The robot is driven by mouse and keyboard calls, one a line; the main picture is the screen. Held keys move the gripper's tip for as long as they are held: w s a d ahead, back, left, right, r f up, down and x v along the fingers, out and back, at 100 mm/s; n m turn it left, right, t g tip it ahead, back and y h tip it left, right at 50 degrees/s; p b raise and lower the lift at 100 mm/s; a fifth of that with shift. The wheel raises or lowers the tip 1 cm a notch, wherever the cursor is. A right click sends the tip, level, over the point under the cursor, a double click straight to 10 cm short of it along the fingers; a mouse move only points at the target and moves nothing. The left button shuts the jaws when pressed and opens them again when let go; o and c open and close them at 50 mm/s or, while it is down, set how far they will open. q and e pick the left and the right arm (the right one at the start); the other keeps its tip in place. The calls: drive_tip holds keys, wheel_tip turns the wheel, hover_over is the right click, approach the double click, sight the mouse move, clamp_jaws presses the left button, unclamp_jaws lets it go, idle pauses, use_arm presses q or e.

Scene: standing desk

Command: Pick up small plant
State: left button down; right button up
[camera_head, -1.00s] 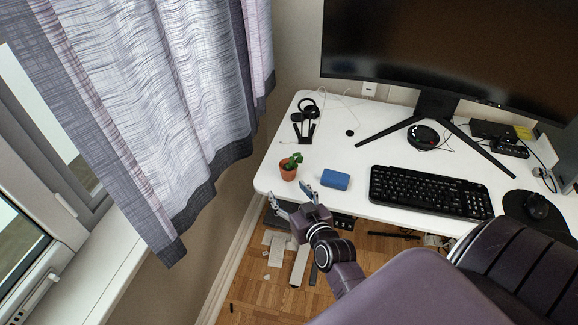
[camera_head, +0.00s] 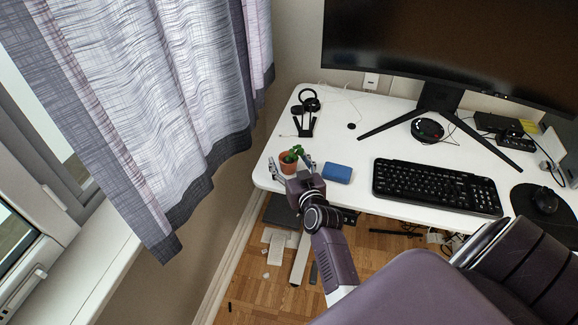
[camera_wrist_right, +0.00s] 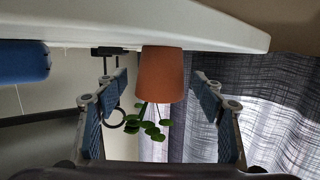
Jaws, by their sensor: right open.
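The small plant (camera_head: 288,167), green leaves in a terracotta pot, stands upright near the left front corner of the white desk. My right gripper (camera_head: 291,172) is open at the desk's front edge, with one finger to each side of the pot. The right wrist view is upside down; there the pot (camera_wrist_right: 161,75) shows between and beyond the two spread blue-padded fingers (camera_wrist_right: 158,92), with gaps on both sides. The pot is not held. My left gripper is not in view.
A blue box (camera_head: 337,173) lies just right of the plant. A black headphone stand (camera_head: 305,118) is behind it. A keyboard (camera_head: 437,188) and a monitor (camera_head: 450,45) are further right. The curtain (camera_head: 170,100) hangs at the left.

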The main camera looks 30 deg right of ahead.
drive_tip(key=shift+w, duration=0.15)
drive_tip(key=c, duration=1.4)
drive_tip(key=shift+r, duration=0.1)
